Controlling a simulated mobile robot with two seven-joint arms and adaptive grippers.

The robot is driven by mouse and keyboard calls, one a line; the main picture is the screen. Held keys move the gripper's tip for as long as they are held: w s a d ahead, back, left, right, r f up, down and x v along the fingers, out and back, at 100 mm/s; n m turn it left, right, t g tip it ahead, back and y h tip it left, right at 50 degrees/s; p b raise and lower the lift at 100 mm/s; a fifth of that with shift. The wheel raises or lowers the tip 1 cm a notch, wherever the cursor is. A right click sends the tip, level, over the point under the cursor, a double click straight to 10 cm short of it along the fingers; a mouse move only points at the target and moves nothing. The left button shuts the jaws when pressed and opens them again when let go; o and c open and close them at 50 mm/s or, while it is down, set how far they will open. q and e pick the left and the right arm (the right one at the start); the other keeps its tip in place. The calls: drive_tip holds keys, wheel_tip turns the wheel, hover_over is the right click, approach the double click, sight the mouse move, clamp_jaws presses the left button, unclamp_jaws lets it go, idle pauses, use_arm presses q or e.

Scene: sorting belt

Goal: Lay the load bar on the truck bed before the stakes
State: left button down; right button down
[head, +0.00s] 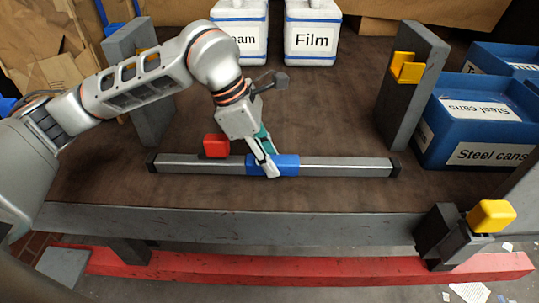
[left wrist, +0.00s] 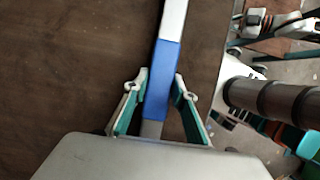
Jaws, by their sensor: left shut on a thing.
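The load bar (head: 340,168) is a long grey bar with black end caps and a blue middle section; it runs left to right above or on the brown truck bed (head: 330,110). I cannot tell whether it touches the bed. My left gripper (head: 268,166) is shut on the load bar at its blue section. In the left wrist view the bar (left wrist: 162,75) passes between the teal-padded fingers (left wrist: 157,112). Two dark grey stakes with yellow hooks stand behind the bar, the left stake (head: 150,95) and the right stake (head: 408,105). My right gripper is not seen.
A red block (head: 216,145) is just behind the bar, left of my gripper. A dark bracket with a yellow top (head: 490,216) stands at the front right. White bins (head: 311,42) are at the back and blue bins (head: 480,135) at the right. A grey rail (head: 240,222) edges the front.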

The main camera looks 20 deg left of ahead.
use_arm(q)
drive_tip(key=c, duration=1.6)
unclamp_jaws()
drive_tip(key=shift+f, duration=0.1)
drive_tip(key=shift+c, duration=0.2)
drive_tip(key=v, duration=1.2)
drive_tip(key=shift+s, duration=0.1)
